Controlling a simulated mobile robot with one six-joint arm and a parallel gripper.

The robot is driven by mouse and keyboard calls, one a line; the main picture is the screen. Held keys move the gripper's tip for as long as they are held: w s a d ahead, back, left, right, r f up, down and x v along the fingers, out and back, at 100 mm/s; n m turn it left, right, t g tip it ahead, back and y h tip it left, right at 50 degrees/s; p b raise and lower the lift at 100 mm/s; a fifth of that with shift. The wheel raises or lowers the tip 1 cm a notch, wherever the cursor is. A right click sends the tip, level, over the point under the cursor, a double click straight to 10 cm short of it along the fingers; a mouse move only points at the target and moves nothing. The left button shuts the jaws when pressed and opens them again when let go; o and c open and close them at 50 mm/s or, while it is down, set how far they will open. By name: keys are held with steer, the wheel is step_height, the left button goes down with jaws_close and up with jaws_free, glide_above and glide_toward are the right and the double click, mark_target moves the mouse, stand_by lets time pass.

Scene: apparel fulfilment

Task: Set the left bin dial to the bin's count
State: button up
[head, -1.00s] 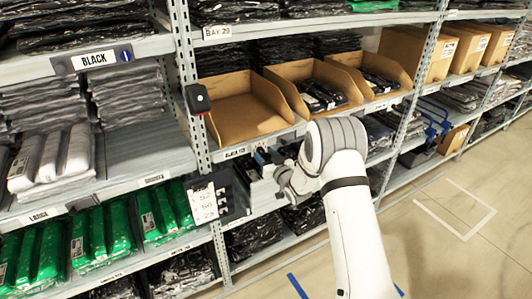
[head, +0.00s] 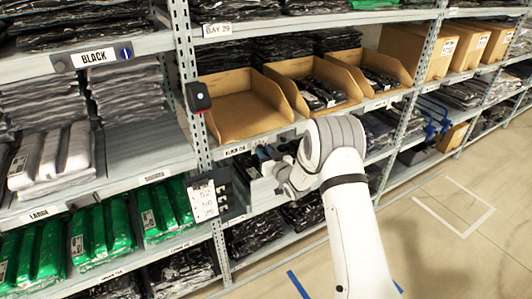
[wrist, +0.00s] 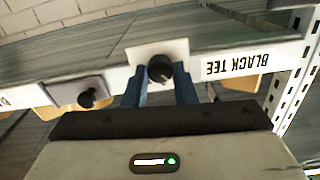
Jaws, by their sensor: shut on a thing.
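In the wrist view a black round dial knob (wrist: 159,69) stands on a white plate on the shelf edge, beside an upside-down BLACK TEE label (wrist: 243,63). My gripper (wrist: 161,83) has its two blue fingers on either side of this knob and is shut on it. In the head view my gripper (head: 266,153) is at the shelf edge below the open bins, and the arm hides the dial. The left bin (head: 245,108) is a tan open box that looks empty inside. The dial's setting is not readable.
A second black knob (wrist: 88,97) on a grey plate is further left in the wrist view. The middle bin (head: 285,80) and right bin (head: 350,62) hold dark bagged garments. A shelf post (head: 186,90) with a scanner-like device (head: 199,97) and a white card (head: 202,199) stands left of my gripper.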

steer(key=b, duration=0.2)
steer(key=shift+w+f+n+b, duration=0.1)
steer(key=shift+f+n+b, duration=0.1)
steer(key=shift+n+b, duration=0.1)
steer(key=n+b, duration=0.3)
steer(key=b, duration=0.5)
steer(key=shift+f, duration=0.1)
steer(key=n+b, duration=0.3)
steer(key=b, duration=0.2)
steer(key=shift+r+b, duration=0.2)
steer(key=shift+b, duration=0.1)
steer(key=shift+r+n+b, duration=0.25)
steer(key=shift+n+b, duration=0.35)
steer(key=shift+b, duration=0.4)
steer(key=shift+r, duration=0.15)
steer(key=o, duration=1)
steer(key=shift+f, duration=0.25)
